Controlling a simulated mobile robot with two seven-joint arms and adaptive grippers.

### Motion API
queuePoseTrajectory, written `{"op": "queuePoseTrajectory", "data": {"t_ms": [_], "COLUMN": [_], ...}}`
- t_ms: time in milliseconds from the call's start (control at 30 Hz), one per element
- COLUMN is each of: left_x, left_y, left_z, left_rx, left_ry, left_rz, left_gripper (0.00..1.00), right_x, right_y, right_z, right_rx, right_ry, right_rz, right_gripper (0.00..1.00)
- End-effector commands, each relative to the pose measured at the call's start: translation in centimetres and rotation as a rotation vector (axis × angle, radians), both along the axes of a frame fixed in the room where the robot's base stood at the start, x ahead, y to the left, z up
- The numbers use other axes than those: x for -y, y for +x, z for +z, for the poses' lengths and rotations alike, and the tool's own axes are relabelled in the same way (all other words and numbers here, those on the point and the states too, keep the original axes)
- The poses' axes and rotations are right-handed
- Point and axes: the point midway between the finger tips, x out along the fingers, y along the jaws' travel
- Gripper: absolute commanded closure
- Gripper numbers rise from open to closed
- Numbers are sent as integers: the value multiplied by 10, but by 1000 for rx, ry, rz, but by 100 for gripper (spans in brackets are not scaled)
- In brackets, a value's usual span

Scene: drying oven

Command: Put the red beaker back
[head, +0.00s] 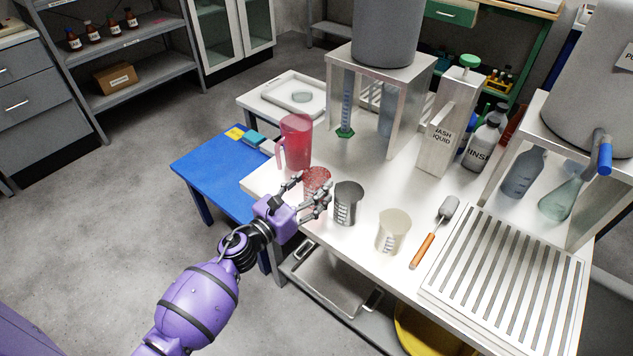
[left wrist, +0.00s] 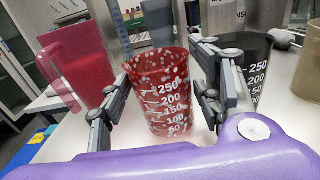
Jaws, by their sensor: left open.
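The red beaker (head: 317,178) stands upright on the white worktop (head: 350,245), near its front left edge. It is translucent red with pale specks. In the left wrist view the red beaker (left wrist: 162,95) shows white volume marks up to 250. My left gripper (head: 312,192) is open, with its fingers on either side of the beaker. In the left wrist view my left gripper (left wrist: 162,100) has one finger left of the beaker and one between it and the dark grey beaker (left wrist: 250,68). I cannot tell whether either finger touches it. My right gripper is not in view.
A red jug (head: 296,140) stands just behind the beaker. The dark grey beaker (head: 348,203) is close on the right, then a cream beaker (head: 393,231) and an orange-handled brush (head: 434,233). A slatted rack (head: 505,275) fills the right. A blue table (head: 215,175) adjoins at left.

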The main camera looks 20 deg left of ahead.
Motion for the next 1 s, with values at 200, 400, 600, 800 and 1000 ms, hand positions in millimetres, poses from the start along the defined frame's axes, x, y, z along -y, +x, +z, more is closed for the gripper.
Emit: {"op": "queuePoseTrajectory", "data": {"t_ms": [200, 400, 600, 800, 1000], "left_x": [-18, -28, -32, -33, -39], "left_y": [-48, -79, -90, -91, -128], "left_z": [-3, -2, 0, 0, -32], "left_rx": [-2, -2, 0, -1, -162], "left_ry": [2, 0, 0, -3, -330], "left_rz": [1, 1, 0, 0, 94], "left_gripper": [41, 41, 41, 41, 41], "right_x": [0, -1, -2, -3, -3], "right_y": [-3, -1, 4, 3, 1], "right_z": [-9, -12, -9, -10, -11], "right_rx": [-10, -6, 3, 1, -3], "right_ry": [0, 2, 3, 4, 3], "right_rz": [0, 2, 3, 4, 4], "right_gripper": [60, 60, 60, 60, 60]}}
